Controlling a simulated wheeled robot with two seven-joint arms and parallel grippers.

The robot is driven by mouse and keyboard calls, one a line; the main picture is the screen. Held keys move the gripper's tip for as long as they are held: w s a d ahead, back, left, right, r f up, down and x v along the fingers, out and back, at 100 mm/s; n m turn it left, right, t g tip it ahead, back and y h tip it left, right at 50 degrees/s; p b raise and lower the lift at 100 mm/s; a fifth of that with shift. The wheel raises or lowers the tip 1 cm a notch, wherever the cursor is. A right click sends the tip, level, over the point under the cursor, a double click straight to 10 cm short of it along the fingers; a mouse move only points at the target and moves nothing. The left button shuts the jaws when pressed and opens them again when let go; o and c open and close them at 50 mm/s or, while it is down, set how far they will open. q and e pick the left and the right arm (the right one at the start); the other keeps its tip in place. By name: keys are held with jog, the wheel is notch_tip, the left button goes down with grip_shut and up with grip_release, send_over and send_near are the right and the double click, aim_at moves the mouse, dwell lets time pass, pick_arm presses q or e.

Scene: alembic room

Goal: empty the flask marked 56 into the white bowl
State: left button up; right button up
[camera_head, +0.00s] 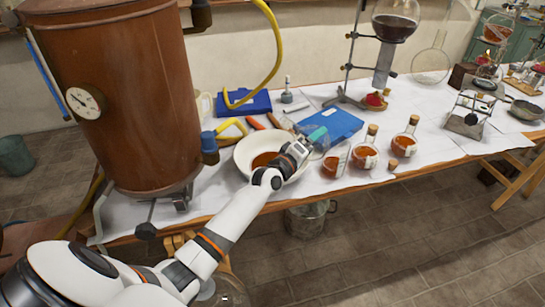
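The white bowl (243,163) stands on the table and has amber-orange liquid in its bottom. My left gripper (306,142) is over the bowl's right rim and appears shut on a clear glass flask (319,138). The gripper and bowl area partly hide this flask, and no liquid shows clearly in it. Flasks with orange liquid stand to the right: one close to the gripper (334,164), a corked one (366,155) and another corked one (404,144). The number 56 is too small to read on any flask. My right gripper is not in view.
A large copper vessel (125,100) with a gauge stands left of the bowl. A blue book (338,124) lies behind the flasks, and a loose cork (392,166) lies near the front edge. A stand with a round flask (394,28) is at the back.

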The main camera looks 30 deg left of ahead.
pick_arm(q)
notch_tip(320, 180, down, 2)
jog(key=m+b, duration=0.1)
jog(key=m, duration=0.2)
jog(key=shift+a+f+m+b, duration=0.1)
jog(key=shift+f+m+b, duration=0.1)
jog(key=shift+m+b, duration=0.2)
jog(key=shift+w+a+f+m+b, duration=0.1)
jog(key=shift+a+f+m+b, duration=0.15)
jog(key=shift+f+m+b, duration=0.55)
jog(key=shift+a+f+m+b, duration=0.4)
jog(key=shift+a+m+b, duration=0.15)
jog(key=shift+m, duration=0.65)
jog(key=shift+d+f+m+p, duration=0.15)
jog(key=shift+d+m+p, duration=0.35)
jog(key=shift+m, duration=0.3)
jog(key=shift+d+f+m, duration=0.15)
jog(key=shift+d+m, duration=0.1)
jog(key=shift+m, duration=0.15)
jog(key=shift+d+m+p, duration=0.5)
jog(key=shift+d, duration=0.15)
jog(key=m, duration=0.1)
jog(key=d+m, duration=0.1)
jog(key=m, duration=0.1)
jog(key=d+m+p, duration=0.1)
jog(key=shift+s+d+f, duration=0.1)
jog(key=shift+s+d, duration=0.05)
jog(key=shift+s, duration=0.15)
